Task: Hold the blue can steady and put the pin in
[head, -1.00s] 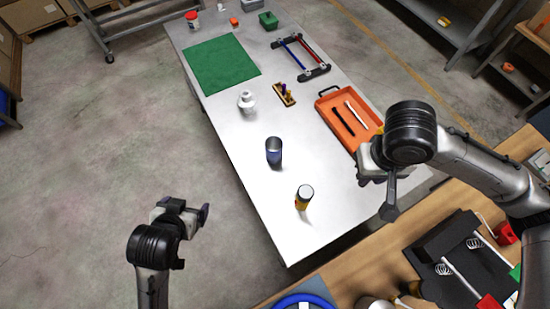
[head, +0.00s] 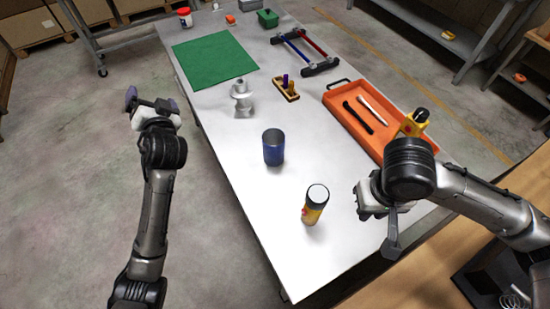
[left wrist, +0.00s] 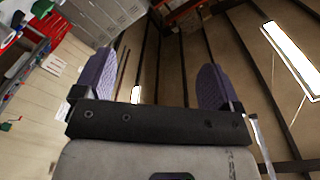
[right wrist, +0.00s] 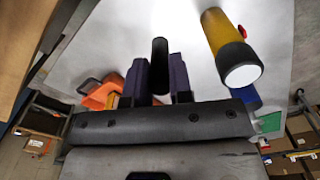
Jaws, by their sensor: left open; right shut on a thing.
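The blue can (head: 273,147) stands upright and open-topped near the middle of the table; part of it shows in the right wrist view (right wrist: 246,97). My left gripper (head: 151,103) is open and empty, left of the table and well apart from the can. Its two purple fingers stand wide apart in the left wrist view (left wrist: 155,85). My right gripper (right wrist: 160,95) is shut on a dark, round, rod-like thing (right wrist: 159,55), seemingly the pin, over the table's right side. Its far end is hard to make out. In the head view, my wrist mostly hides this gripper.
A white stand (head: 242,98), peg block (head: 286,89) and green mat (head: 214,60) lie farther back.

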